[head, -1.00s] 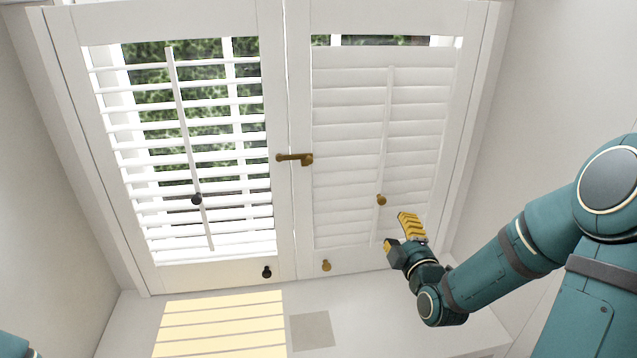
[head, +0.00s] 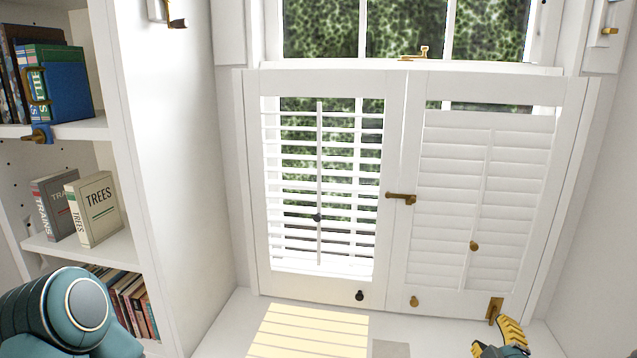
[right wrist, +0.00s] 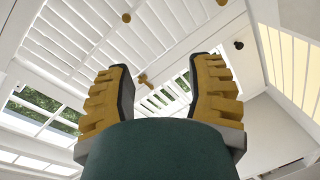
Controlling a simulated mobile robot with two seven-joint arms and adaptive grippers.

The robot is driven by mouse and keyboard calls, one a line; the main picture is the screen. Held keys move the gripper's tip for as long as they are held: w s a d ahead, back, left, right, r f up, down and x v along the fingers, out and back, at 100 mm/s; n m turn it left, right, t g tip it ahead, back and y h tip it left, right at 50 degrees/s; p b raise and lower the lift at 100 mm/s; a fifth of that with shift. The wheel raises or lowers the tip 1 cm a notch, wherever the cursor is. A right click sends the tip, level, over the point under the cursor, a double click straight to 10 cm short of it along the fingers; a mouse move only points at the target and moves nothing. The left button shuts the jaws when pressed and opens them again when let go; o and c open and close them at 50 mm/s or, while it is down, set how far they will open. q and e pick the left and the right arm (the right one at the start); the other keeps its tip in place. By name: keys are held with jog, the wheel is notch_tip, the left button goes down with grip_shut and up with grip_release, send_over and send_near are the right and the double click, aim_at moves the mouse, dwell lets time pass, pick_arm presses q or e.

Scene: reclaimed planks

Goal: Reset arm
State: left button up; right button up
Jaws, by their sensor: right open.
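My right gripper (head: 504,338) shows at the bottom right of the head view, low in front of the right shutter (head: 478,190). Its yellow ribbed fingers also fill the sides of the right wrist view (right wrist: 160,92). They stand wide apart with nothing between them. The right shutter's slats are closed, while the left shutter (head: 320,185) has its slats open. A part of my teal arm shows at the lower left of the head view, but the left gripper is out of view.
A brass latch (head: 401,198) sits where the shutters meet. Small knobs stick out low on the panels, such as the dark knob (head: 360,295). A white bookshelf (head: 160,160) with several books stands at the left. Sunlight stripes (head: 308,332) fall on the surface below.

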jog(key=w+a+f+m+g+y, duration=0.25)
jog(key=a+f, duration=0.35)
jog(key=f, duration=0.3)
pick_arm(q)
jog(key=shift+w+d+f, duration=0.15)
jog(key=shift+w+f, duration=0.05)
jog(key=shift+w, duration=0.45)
pick_arm(e)
jog(key=s+a+f+m+g+y, duration=0.2)
jog(key=s+a+f+m+g, duration=0.2)
jog(key=s+a+f+g, duration=0.2)
jog(key=s+a+f+m+g+y, duration=0.2)
jog(key=s+a+f+m+g, duration=0.3)
jog(key=s+a+f, duration=0.5)
jog(key=a+f+g, duration=0.1)
jog(key=a+f, duration=0.1)
jog(key=a, duration=0.2)
jog(key=shift+a, duration=0.4)
jog(key=shift+y, duration=0.25)
